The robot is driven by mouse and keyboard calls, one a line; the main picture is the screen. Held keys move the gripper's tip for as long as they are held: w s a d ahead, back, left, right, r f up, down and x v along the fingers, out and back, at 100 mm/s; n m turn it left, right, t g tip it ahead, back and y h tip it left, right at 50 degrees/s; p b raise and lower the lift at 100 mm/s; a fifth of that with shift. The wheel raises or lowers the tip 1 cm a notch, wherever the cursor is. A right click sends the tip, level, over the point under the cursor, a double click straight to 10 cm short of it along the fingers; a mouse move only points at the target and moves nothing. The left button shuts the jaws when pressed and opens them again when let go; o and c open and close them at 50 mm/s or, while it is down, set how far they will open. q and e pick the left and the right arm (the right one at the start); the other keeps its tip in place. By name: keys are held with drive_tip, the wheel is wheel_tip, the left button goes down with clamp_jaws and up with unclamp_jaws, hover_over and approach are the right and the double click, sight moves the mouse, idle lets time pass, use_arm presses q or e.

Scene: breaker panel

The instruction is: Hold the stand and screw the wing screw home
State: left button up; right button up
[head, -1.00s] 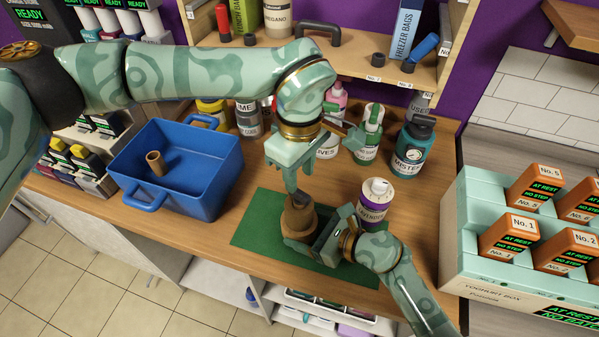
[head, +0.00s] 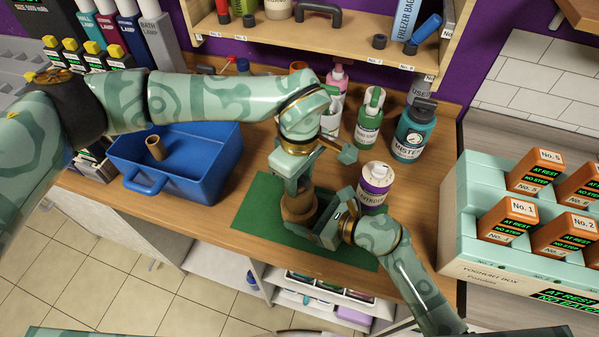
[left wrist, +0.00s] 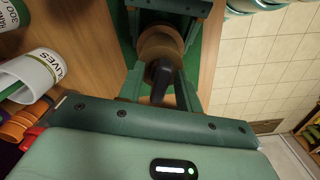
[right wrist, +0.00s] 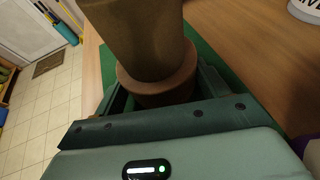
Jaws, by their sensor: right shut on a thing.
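The brown stand (head: 298,208) is upright on the green mat (head: 262,222). My right gripper (head: 316,222) is shut on the stand low down from the right; the right wrist view shows the brown stand (right wrist: 155,85) between its fingers. My left gripper (head: 298,188) points down over the stand's top. In the left wrist view the dark wing screw (left wrist: 160,74) stands at the top of the stand (left wrist: 160,45), between the open left fingers, with gaps on both sides. In the head view the left gripper hides the screw. How deep it sits cannot be told.
A lavender bottle (head: 375,185) stands close to my right gripper. Green and teal bottles (head: 413,133) stand behind. A blue bin (head: 190,178) with a brown piece (head: 155,147) in it is at left. A box of orange breakers (head: 510,218) is at right.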

use_arm(q)
clamp_jaws()
drive_tip(key=shift+o, duration=1.7)
unclamp_jaws()
drive_tip(key=shift+r, duration=0.1)
drive_tip(key=shift+r, duration=2.95)
